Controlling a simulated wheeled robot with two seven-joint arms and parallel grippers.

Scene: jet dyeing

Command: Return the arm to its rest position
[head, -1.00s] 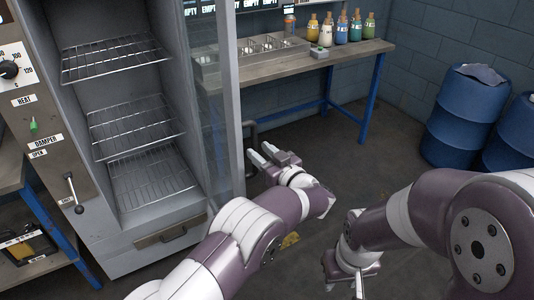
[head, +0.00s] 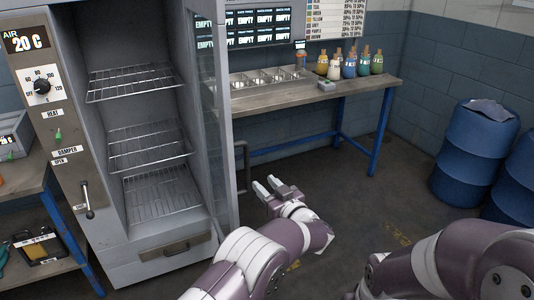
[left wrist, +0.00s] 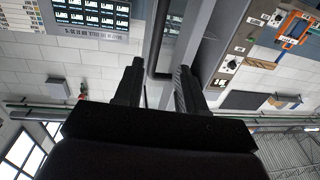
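My left gripper (head: 269,189) is in front of the oven's open door, above the floor and apart from everything around it. Its two fingers stand apart with nothing between them. In the left wrist view the left gripper (left wrist: 158,82) also shows both dark fingers spread and empty. My right arm (head: 440,265) comes in at the lower right of the head view. Its gripper is out of the picture below.
The grey oven (head: 160,252) with empty wire racks stands at the left, its door (head: 223,120) open. A workbench (head: 300,95) with a metal tray and several bottles (head: 349,66) is at the back. Blue drums (head: 475,150) stand at the right. The floor between is clear.

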